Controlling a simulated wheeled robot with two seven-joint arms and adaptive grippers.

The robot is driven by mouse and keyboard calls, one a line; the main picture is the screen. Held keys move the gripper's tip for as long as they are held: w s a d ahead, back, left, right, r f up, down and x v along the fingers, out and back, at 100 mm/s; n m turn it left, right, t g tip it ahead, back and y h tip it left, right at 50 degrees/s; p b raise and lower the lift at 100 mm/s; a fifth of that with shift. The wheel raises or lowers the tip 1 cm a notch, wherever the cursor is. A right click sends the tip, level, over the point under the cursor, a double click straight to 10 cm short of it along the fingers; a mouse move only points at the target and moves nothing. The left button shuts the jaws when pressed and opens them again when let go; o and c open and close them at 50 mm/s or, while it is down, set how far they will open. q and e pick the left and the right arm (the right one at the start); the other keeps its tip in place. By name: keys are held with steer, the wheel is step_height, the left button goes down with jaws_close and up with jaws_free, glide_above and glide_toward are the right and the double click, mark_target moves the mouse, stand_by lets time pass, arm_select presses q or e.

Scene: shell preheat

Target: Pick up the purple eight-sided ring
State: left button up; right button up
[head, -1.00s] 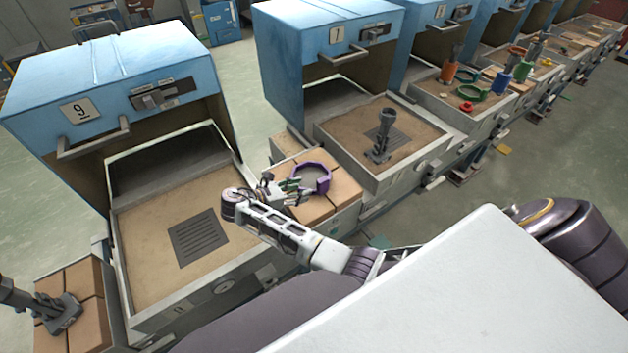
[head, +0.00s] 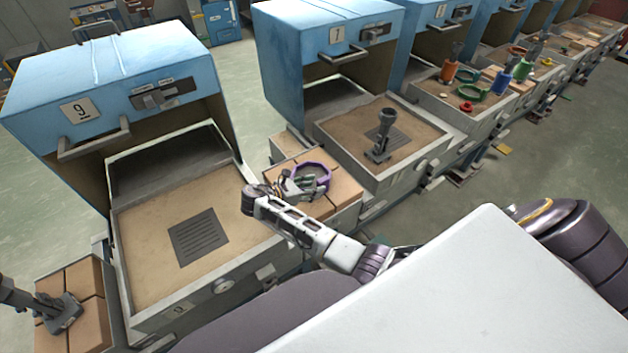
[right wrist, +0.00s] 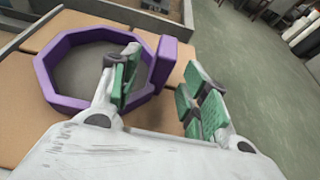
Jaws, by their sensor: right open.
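The purple eight-sided ring (head: 327,180) lies flat on tan bricks between two machines in the head view. In the right wrist view the ring (right wrist: 52,88) is at the left, with a raised purple tab (right wrist: 166,62) on its near right side. My right gripper (head: 298,186) is at the ring, partly covering it in the head view. Its green-padded fingers (right wrist: 163,78) are open in the right wrist view. The tab shows between them, the left finger overlapping the ring's opening and the right finger outside. Contact cannot be told.
Machine 9's sand-coloured tray (head: 140,225) is left of the bricks (head: 342,190). Another tray (head: 420,130) holding an upright grey tool (head: 382,140) stands behind right. Coloured rings and cylinders lie farther right. Open floor (right wrist: 240,65) shows in the right wrist view.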

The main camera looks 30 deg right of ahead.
mark_target(323, 184)
steer(key=shift+x, duration=2.45)
steer(key=shift+r, duration=0.1)
steer(key=shift+c, duration=0.4)
jaws_close()
